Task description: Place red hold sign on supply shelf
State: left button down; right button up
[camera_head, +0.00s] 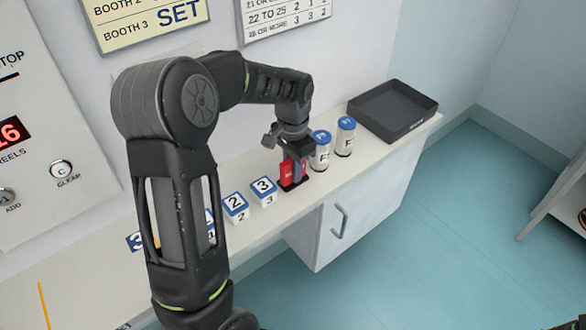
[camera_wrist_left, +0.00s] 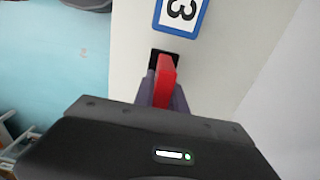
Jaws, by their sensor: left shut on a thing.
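The red hold sign (camera_head: 286,170) stands upright on a small black base on the white shelf, between the block marked 3 and the white canisters. It also shows in the left wrist view (camera_wrist_left: 167,70), with its dark base behind it. My left gripper (camera_head: 296,160) reaches down from above and is shut on the red sign; its fingers hide part of the sign. The base looks to be at the shelf surface, but I cannot tell whether it touches. My right gripper is not in view.
Blue-and-white numbered blocks (camera_head: 263,191) stand left of the sign. Two white canisters with blue lids (camera_head: 345,137) stand close on its right. A black tray (camera_head: 393,110) sits at the shelf's right end. A cabinet with a handle (camera_head: 335,222) is below; the blue floor is open in front.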

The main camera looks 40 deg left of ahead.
pick_arm(q)
jog(key=c, duration=1.4)
grip_release()
jog(key=shift+o, duration=0.2)
notch_tip(320, 180, up, 12)
jog(key=shift+r, duration=0.15)
